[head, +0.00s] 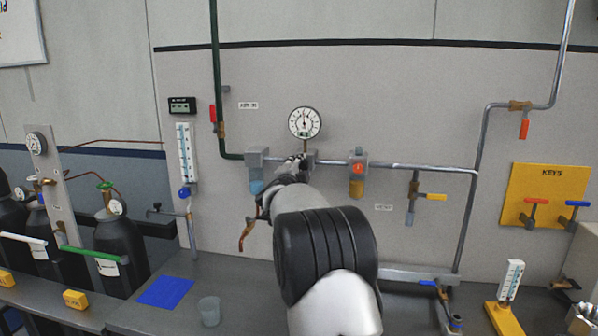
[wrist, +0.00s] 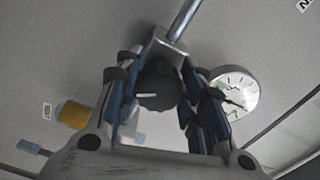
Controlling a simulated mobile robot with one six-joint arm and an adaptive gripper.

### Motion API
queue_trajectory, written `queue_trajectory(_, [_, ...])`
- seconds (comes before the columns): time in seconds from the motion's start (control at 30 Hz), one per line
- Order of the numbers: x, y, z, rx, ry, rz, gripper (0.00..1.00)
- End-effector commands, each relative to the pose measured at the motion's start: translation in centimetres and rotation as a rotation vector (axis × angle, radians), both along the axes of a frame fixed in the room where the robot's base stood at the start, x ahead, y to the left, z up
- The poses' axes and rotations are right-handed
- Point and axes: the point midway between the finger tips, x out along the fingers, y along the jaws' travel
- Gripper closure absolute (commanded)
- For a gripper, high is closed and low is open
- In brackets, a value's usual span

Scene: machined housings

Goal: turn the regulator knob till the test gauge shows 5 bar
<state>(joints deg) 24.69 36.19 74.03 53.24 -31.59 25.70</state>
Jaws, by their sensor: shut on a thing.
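The dark regulator knob (wrist: 158,88) with a pale mark sits between my fingers in the wrist view. My gripper (wrist: 160,98) is shut on it, with blue-padded fingers on both sides. In the head view my gripper (head: 290,168) reaches the pipe line on the wall and hides the knob. The round white test gauge (head: 304,122) stands just above; its needle points roughly straight up, but the numbers are too small to read. The gauge (wrist: 234,92) also shows in the wrist view, partly covered by the right finger.
A filter with an amber bowl (head: 356,188) is right of my gripper, and a grey unit with a blue bowl (head: 257,172) is left. A yellow-handled valve (head: 432,197) hangs further right. A cup (head: 209,311) and blue mat (head: 166,292) lie on the bench.

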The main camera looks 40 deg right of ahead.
Motion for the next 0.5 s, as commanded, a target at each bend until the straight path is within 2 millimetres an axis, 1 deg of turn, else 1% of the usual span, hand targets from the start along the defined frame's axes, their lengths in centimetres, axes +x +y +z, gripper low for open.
queue_trajectory(0.37, [0.01,0.02,0.0,0.003,-0.003,0.001,0.88])
queue_trajectory(0.4, [0.01,0.02,0.0,0.003,-0.003,0.001,0.63])
queue_trajectory(0.5, [0.01,0.02,0.0,0.002,-0.002,0.0,0.56])
